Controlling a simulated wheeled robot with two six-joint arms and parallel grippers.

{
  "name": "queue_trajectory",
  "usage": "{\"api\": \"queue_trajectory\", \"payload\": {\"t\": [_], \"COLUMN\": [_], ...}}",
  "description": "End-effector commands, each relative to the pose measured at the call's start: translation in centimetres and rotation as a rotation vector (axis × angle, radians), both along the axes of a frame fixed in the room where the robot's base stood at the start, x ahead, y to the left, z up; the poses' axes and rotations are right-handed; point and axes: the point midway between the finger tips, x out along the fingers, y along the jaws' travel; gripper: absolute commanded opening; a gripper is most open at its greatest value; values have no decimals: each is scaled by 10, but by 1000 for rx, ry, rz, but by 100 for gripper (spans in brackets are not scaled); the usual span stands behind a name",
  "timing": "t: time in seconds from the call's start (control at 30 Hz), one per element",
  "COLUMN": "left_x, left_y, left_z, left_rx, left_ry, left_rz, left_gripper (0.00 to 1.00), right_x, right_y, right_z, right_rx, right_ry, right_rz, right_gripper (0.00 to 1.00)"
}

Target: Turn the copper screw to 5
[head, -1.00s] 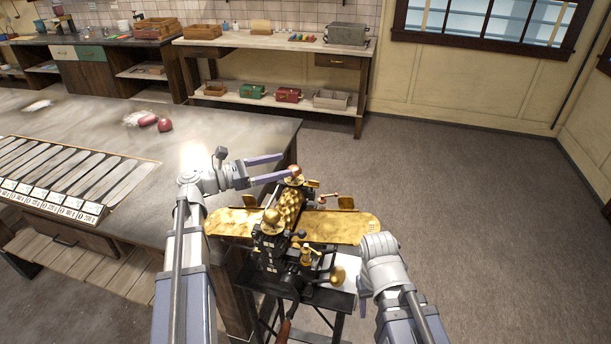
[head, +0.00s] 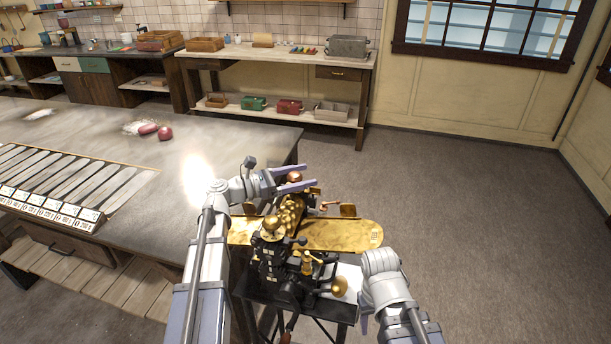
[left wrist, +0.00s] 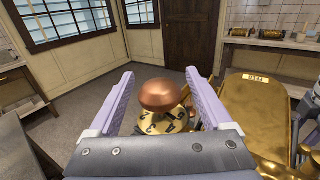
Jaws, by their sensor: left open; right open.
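The copper screw (head: 294,177) has a round knob at the far end of the brass and black machine (head: 283,250). My left gripper (head: 309,175) is open, with one finger on each side of the knob. The left wrist view shows gaps between the knob and both fingers. My right gripper (head: 364,322) is at the lower right of the machine, mostly hidden behind my own wrist; one finger edge shows.
The machine stands on a small dark stand close to the grey bench (head: 230,130). Brass wings (head: 340,234) stick out from its sides. The floor to the right is clear.

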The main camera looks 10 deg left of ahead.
Motion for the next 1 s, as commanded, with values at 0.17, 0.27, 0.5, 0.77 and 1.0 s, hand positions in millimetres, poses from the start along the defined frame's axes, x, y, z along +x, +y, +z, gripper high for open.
{"api": "queue_trajectory", "payload": {"t": [0.17, 0.27, 0.5, 0.77, 1.0], "left_x": [6, 7, 7, 7, 7], "left_y": [-9, -11, -10, -10, -10], "left_z": [0, 0, 0, 0, 0], "left_rx": [0, 0, 0, 0, 0], "left_ry": [0, 0, 0, 0, 0], "left_rz": [1, 1, 1, 1, 1], "left_gripper": [83, 83, 78, 48, 21], "right_x": [0, 0, 0, 0, 0], "right_y": [0, 0, 0, 0, 0], "right_z": [0, 0, 0, 0, 0], "right_rx": [0, 0, 0, 0, 0], "right_ry": [0, 0, 0, 0, 0], "right_rz": [0, 0, 0, 0, 0], "right_gripper": [50, 50, 50, 50, 50]}}
